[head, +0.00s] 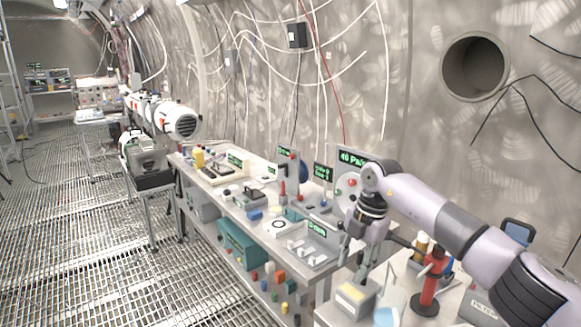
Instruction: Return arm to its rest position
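My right arm comes in from the right edge in the head view and reaches left over the near end of the bench. Its wrist bends down, and the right gripper (360,264) hangs pointing downward. It is just above a small grey box with a yellow label (352,295). I cannot tell whether they touch. The fingers are small and dark against the clutter, so their opening is unclear. I see no object clearly held. My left gripper is not in view.
A long bench (262,238) crowded with instruments runs along the tunnel wall. Near my forearm stand a red post on a dark base (428,285) and a round dial (347,190). A white cylindrical machine (180,122) stands further back. The grated floor (80,220) at left is mostly clear.

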